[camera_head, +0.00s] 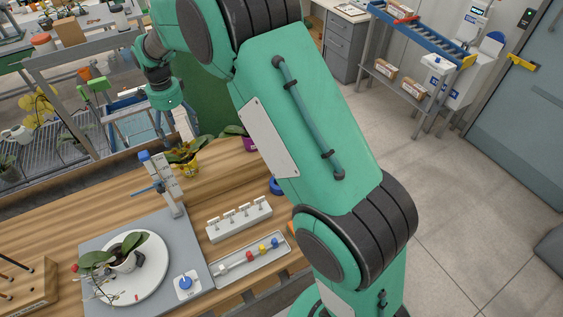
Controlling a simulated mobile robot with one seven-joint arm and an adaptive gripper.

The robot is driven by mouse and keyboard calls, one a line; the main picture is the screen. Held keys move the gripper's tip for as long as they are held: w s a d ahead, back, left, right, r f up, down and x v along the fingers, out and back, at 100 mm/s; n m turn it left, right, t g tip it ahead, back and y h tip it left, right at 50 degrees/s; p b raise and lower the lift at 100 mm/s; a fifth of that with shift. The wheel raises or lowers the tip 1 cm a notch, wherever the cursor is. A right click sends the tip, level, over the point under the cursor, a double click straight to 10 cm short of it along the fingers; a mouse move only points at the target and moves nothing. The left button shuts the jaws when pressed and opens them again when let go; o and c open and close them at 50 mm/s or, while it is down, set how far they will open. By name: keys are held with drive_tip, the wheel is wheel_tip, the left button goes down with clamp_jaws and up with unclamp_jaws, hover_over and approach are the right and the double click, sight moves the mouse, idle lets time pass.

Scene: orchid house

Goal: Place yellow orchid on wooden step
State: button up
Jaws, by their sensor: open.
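A small orchid in a yellow pot (187,168) stands near the back edge of the wooden bench, with dark green leaves and yellowish parts. Another plant with large yellow blooms (38,104) is at the far left, beyond the bench. I cannot tell for certain which is the yellow orchid. My arm arches over the bench, and its wrist points down at upper left. My gripper (181,124) is small and partly unclear below the wrist, open, above and apart from the yellow-potted orchid.
A white turntable (152,288) on a grey board bears a potted orchid. A stand (172,190) rises behind it. A white holder (238,221), a tray (255,262) of coloured pieces and a purple pot (249,144) are nearby. A wooden rack (30,290) is at lower left.

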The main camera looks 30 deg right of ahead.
drive_tip(key=s+d+r+n+t, duration=0.1)
drive_tip(key=s+d+r+n, duration=0.35)
drive_tip(key=s+r, duration=0.55)
drive_tip(key=s+d+r+n+t, duration=0.2)
drive_tip(key=s+d+r+n, duration=0.3)
drive_tip(key=s+r, duration=0.55)
drive_tip(key=s+d+n+t, duration=0.1)
drive_tip(key=s+d+n, duration=0.2)
drive_tip(key=s, duration=0.9)
drive_tip(key=s+d+n+t, duration=0.1)
drive_tip(key=s+d+n, duration=0.2)
drive_tip(key=s, duration=1)
drive_tip(key=shift+s+d+f+n, duration=0.15)
drive_tip(key=shift+s+f+n, duration=0.1)
drive_tip(key=shift+n, duration=0.4)
drive_tip(key=shift+f, duration=0.1)
wheel_tip(320, 180, down, 8)
drive_tip(key=b, duration=0.8)
drive_tip(key=shift+b, duration=0.3)
drive_tip(key=shift+f, duration=0.2)
